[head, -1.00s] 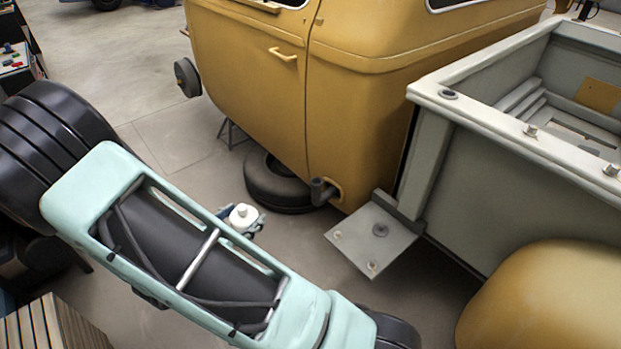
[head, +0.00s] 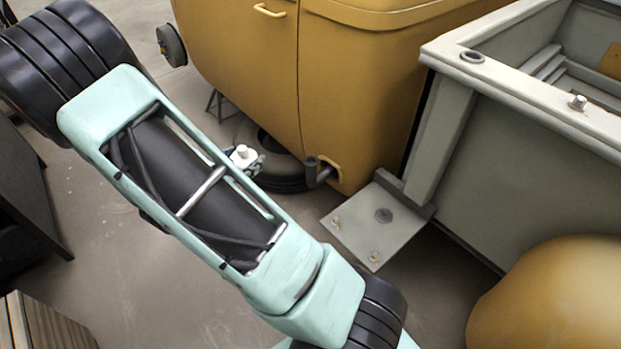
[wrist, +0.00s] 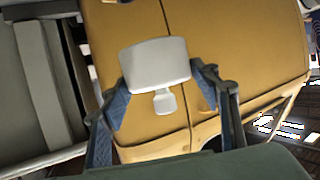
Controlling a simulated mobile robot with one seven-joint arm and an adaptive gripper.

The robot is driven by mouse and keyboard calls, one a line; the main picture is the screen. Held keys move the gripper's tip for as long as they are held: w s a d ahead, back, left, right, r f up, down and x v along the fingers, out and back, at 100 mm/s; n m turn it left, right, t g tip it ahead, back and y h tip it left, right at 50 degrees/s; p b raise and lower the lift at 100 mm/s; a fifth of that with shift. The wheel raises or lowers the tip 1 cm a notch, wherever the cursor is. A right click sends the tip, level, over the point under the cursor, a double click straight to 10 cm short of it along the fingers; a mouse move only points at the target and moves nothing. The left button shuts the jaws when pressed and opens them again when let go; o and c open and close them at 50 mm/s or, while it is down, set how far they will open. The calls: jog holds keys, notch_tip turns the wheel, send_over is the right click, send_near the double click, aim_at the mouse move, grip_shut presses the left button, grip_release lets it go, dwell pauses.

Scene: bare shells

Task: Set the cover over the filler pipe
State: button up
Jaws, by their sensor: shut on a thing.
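The cover (head: 244,152) is a small white cap with a knob. In the wrist view the white cover (wrist: 157,66) sits between the blue-padded fingers of my gripper (wrist: 162,88), which is shut on it. The filler pipe (head: 313,173) is a dark upturned stub at the lower corner of the yellow van body (head: 345,90). In the head view my gripper (head: 247,164) holds the cover left of the pipe, apart from it. My arm hides part of the gripper. I cannot make out the pipe in the wrist view.
A dark tyre (head: 278,172) lies behind the pipe. A grey plate (head: 378,222) juts out right of it, beside a grey open-topped bed (head: 480,160). A yellow rounded form (head: 555,295) is at lower right. Slatted wood (head: 40,325) is at lower left.

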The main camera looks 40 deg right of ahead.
jog(key=s+d+f+m+g+b, duration=0.1)
jog(key=d+f+b, duration=0.3)
jog(key=d+b, duration=0.45)
jog(key=s+d+f+m+g+h+b, duration=0.1)
jog(key=d+f+b, duration=0.3)
jog(key=d, duration=0.8)
jog(key=s+d+f+m+g+b, duration=0.1)
jog(key=s+d+f+b, duration=0.15)
jog(key=d+b, duration=0.65)
jog(key=b, duration=0.3)
send_over(310, 162)
jog(key=f, duration=0.9)
jog(key=shift+s+d, duration=0.2)
jog(key=shift+s, duration=0.2)
jog(key=shift+w+f, duration=0.15)
jog(key=shift+f, duration=0.1)
jog(key=shift+w+a+f+b, duration=0.15)
jog(key=shift+f+b, duration=0.3)
jog(key=shift+f, duration=0.45)
jog(key=shift+w+d+f+b, duration=0.15)
jog(key=shift+f+b, duration=0.25)
jog(key=shift+f, duration=0.45)
jog(key=shift+a, duration=0.1)
